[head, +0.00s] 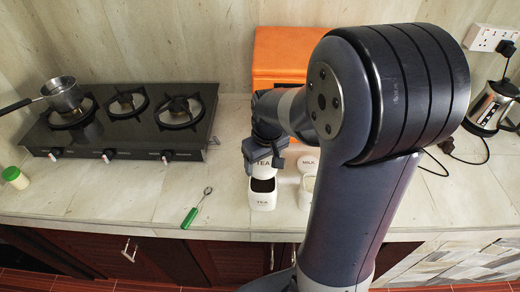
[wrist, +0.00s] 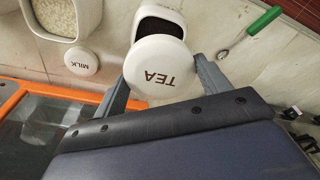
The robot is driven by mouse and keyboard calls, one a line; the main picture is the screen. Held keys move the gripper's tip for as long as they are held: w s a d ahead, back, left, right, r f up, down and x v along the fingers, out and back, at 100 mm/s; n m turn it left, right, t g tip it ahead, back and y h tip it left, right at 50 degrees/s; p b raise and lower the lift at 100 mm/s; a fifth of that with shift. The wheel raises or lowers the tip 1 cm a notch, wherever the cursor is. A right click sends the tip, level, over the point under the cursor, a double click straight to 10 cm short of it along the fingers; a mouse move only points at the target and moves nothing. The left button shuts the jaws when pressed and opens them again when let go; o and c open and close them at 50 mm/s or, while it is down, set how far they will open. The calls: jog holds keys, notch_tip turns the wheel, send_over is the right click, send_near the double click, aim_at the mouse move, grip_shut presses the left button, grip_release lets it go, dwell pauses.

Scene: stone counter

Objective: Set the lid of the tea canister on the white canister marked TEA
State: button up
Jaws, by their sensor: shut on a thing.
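My gripper (head: 263,160) is shut on the white round lid marked TEA (wrist: 162,72), with one finger on each side of its rim. In the head view the lid (head: 262,169) is held just behind and above the mouth of the white canister marked TEA (head: 263,202). The canister stands upright and uncovered, with dark contents showing. In the wrist view the lid hides part of the canister (wrist: 187,8) and its dark opening. The lid does not sit on the rim; the exact gap is unclear.
An open white canister (wrist: 88,12) with pale contents stands beside the TEA canister. The MILK lid (wrist: 81,62) lies on the counter behind it. A green-handled tool (head: 190,217) lies to the left. An orange box (head: 280,55) and a gas hob (head: 125,125) stand further back.

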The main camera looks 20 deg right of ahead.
aim_at(264, 173)
jog(key=shift+f+b, duration=2.25)
jog(key=shift+f, duration=0.65)
jog(key=shift+f+b, duration=0.6)
jog(key=shift+f, duration=0.05)
jog(key=o, duration=0.7)
jog(key=shift+r, duration=0.15)
jog(key=shift+s+d+r+p, duration=0.1)
jog(key=shift+s+r+p, duration=0.1)
jog(key=shift+r+p, duration=1.4)
jog(key=shift+s+d+r+p, duration=0.1)
jog(key=shift+s+r+p, duration=0.15)
jog(key=shift+r+p, duration=1.4)
jog(key=shift+s+r+p, duration=0.2)
jog(key=shift+r+p, duration=0.8)
jog(key=shift+r, duration=1.15)
jog(key=shift+f, duration=0.2)
jog(key=f+b, duration=0.4)
jog(key=f, duration=0.1)
jog(key=w+f+b, duration=0.1)
jog(key=f+b, duration=0.1)
jog(key=f, duration=0.1)
jog(key=shift+a+f+b, duration=0.15)
jog(key=shift+f+b, duration=0.1)
jog(key=shift+b, duration=0.1)
jog(key=shift+r, duration=0.1)
